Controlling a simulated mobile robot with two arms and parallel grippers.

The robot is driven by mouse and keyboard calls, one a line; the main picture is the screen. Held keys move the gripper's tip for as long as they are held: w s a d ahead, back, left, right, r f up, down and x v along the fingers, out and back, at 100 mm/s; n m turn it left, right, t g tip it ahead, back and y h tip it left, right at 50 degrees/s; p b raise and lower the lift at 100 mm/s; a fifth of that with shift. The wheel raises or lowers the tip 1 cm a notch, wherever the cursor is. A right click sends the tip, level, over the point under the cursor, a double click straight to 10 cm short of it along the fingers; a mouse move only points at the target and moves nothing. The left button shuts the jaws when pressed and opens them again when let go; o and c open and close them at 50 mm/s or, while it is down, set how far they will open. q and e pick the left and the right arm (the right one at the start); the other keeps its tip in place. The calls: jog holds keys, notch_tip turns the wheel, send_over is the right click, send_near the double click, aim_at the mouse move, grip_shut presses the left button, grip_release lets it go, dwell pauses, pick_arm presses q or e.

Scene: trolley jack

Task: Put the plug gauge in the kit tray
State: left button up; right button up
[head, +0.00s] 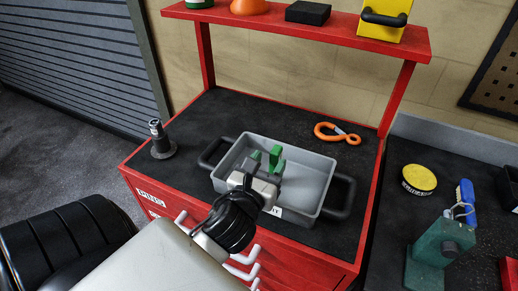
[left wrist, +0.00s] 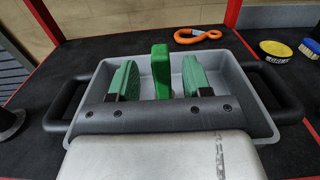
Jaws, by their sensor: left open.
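The grey kit tray (head: 318,178) with black side handles sits on the red cart's dark top; it also shows in the left wrist view (left wrist: 262,128). My left gripper (head: 265,165) is over the tray, fingers pointing into it. In the left wrist view its two green-padded fingers (left wrist: 160,82) are spread. Between them a bright green upright piece (left wrist: 161,66), likely the plug gauge, shows with a gap on each side. Its lower end is hidden by the gripper, so I cannot tell whether it touches the tray floor. My right gripper is not in view.
A black, silver-topped cone (head: 161,147) stands at the cart's left. An orange hook (head: 337,134) lies behind the tray. A red shelf (head: 300,29) spans the back.

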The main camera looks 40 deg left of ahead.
pick_arm(q)
jog(key=p+v, duration=0.1)
jog(key=v, duration=0.4)
jog(key=shift+s, duration=0.2)
dwell(0.3)
